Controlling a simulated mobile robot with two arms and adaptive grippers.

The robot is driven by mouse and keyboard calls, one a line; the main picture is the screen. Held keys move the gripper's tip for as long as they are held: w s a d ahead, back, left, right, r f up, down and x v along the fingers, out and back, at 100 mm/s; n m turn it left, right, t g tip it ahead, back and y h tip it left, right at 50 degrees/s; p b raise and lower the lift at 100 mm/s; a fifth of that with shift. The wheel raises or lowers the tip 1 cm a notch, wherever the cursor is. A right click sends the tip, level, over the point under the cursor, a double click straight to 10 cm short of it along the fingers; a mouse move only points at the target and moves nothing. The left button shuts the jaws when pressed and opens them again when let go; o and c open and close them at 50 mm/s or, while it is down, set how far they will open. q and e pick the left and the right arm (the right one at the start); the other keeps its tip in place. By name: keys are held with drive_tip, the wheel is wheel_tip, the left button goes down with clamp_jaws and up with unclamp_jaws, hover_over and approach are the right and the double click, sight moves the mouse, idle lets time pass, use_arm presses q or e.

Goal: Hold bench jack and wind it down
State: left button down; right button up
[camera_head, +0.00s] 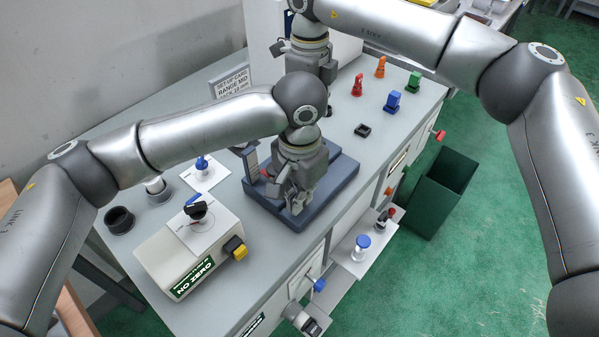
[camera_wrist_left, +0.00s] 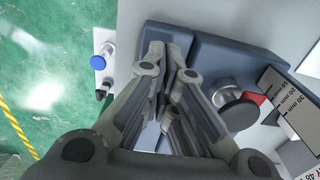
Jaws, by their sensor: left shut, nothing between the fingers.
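The bench jack, a dark blue block with a stepped base (camera_head: 345,182), stands mid-bench; it also fills the upper middle of the left wrist view (camera_wrist_left: 240,55). A black round knob on a metal shaft (camera_wrist_left: 240,110) shows beside a millimetre scale plate (camera_wrist_left: 292,105) with a red pointer (camera_wrist_left: 256,99). My left gripper (camera_head: 296,208) is over the front part of the jack, fingers together and empty; its fingers (camera_wrist_left: 168,62) point at the blue block, apart from the knob. My right gripper (camera_head: 328,108) is farther back, largely hidden; its fingers cannot be judged.
A NO ZERO box (camera_head: 190,250) with a black selector and yellow button stands front left. A set-up card (camera_head: 232,84) stands behind. Red, orange, blue and green pieces (camera_head: 393,102) stand back right. Blue-topped knobs stick out along the front. A green bin (camera_head: 440,195) stands on the floor.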

use_arm(q)
drive_tip(key=shift+f, duration=1.1)
idle(0.3)
